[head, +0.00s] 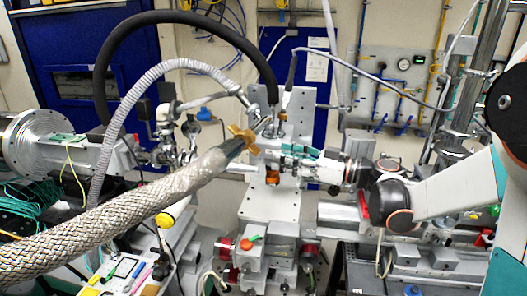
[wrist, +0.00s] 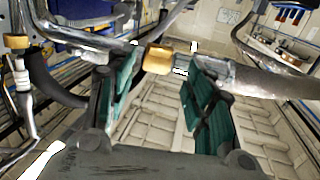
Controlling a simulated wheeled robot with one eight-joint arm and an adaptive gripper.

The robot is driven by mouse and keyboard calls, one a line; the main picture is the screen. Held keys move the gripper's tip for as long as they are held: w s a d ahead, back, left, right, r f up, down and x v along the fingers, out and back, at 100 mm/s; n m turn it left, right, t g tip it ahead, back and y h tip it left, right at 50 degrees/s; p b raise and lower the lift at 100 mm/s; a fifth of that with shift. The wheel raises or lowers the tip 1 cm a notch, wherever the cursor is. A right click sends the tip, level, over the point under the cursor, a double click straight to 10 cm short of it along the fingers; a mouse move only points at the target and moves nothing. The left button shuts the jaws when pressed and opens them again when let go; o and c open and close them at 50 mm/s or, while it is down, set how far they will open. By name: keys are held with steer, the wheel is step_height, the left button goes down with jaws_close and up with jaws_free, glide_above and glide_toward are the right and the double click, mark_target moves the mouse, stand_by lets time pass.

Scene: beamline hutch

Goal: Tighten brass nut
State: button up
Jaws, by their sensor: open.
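The brass nut (head: 243,139) has wing-like lugs and sits at the end of a thick braided hose (head: 140,205), where it meets a thin metal pipe. In the wrist view the brass nut (wrist: 158,59) appears in the gap between the fingertips, with the grey hose end to its right. My gripper (head: 287,150), with teal finger pads, is to the right of the nut in the head view and points left. In the wrist view my gripper (wrist: 160,68) is open, with visible room between the pads. I cannot tell how deep the nut lies between them.
The braided hose crosses the left foreground. A black hose (head: 185,17) arches above the nut. A metal plate stand (head: 270,207) is below my gripper. Another brass fitting (wrist: 17,41) shows at the wrist view's left edge. Pipes and cables crowd the area.

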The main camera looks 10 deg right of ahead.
mark_target(257, 151)
steer(key=x, duration=0.6)
steer(key=shift+w+a, duration=0.1)
steer(key=shift+a, duration=0.2)
steer(key=c, duration=1.1)
